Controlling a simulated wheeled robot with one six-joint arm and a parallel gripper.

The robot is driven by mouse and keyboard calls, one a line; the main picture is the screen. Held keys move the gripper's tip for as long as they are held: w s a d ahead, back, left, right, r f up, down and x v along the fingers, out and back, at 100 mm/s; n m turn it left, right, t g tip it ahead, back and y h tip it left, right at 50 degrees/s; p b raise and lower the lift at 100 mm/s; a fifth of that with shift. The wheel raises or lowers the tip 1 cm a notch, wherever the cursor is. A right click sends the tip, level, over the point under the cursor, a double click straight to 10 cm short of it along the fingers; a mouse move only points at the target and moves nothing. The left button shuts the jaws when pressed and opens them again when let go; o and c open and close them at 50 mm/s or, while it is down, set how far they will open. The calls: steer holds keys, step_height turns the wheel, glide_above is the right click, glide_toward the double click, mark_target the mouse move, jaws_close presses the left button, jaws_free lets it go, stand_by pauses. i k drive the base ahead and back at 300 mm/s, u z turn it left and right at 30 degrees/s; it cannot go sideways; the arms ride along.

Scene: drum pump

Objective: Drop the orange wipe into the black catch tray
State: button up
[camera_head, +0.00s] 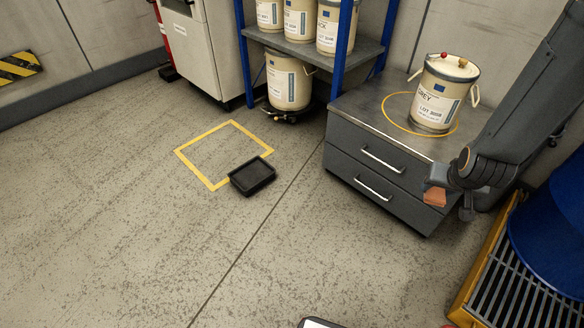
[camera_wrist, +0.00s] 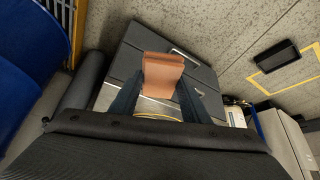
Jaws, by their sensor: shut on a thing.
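The orange wipe (camera_head: 435,196) is a small folded, orange-brown piece held at the end of my arm, at the right of the head view. In the wrist view the wipe (camera_wrist: 162,76) sits between the two fingers of my gripper (camera_wrist: 158,92), which is shut on it. The black catch tray (camera_head: 252,176) lies on the floor near the middle of the head view, over the near right corner of a yellow floor outline. It also shows at the upper right of the wrist view (camera_wrist: 277,56). My gripper is well to the right of the tray and apart from it.
A grey drawer cabinet (camera_head: 350,165) with a labelled pail (camera_head: 437,95) on top stands behind my gripper. A blue drum (camera_head: 550,230) stands on a yellow-edged grate (camera_head: 515,290) at the right. A blue-post shelf (camera_head: 300,45) holds pails. The floor around the tray is clear.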

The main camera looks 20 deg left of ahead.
mark_target(256, 175)
steer(key=u, duration=0.15)
steer(key=i, duration=0.55)
steer(key=u, duration=0.9)
steer(key=i, duration=0.5)
steer(key=u, duration=0.5)
